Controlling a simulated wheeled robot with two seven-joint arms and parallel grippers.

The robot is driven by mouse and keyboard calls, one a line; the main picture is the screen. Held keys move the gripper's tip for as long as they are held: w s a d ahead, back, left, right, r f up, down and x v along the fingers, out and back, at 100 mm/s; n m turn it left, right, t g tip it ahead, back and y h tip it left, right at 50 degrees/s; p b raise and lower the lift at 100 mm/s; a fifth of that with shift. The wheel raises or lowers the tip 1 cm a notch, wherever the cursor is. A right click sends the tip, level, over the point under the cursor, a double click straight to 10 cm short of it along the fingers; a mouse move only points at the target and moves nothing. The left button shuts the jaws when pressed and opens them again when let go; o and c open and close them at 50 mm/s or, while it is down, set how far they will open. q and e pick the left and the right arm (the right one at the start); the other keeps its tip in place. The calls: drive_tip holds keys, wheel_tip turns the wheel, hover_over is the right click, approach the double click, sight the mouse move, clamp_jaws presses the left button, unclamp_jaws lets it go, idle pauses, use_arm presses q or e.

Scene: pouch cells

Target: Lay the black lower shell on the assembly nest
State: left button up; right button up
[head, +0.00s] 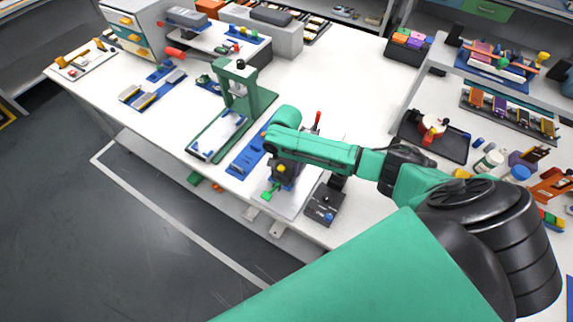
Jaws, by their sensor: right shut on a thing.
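My right gripper (283,180) points down near the front edge of the white bench, in the middle of the head view. It is shut on a small dark piece, which looks like the black lower shell; the gripper and wrist mostly hide it, so its outline is unclear. Below it is a pale plate (291,209) with small green and yellow parts, which may be the assembly nest. I cannot tell whether the dark piece touches it. My left gripper is not in view.
A green press (240,88) and a blue strip (245,158) stand left of the gripper. A dark control box (325,204) is close on its right. A black tray (437,147) and a shelf lie farther right. The bench behind has clear room.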

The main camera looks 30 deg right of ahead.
drive_tip(key=shift+r, duration=0.1)
drive_tip(key=shift+f+b, duration=0.4)
drive_tip(key=shift+f, duration=0.65)
drive_tip(key=o, duration=1.2)
drive_tip(key=shift+o, duration=0.2)
wheel_tip(320, 180, up, 15)
drive_tip(key=shift+f+b, duration=0.2)
drive_tip(key=shift+b, duration=0.25)
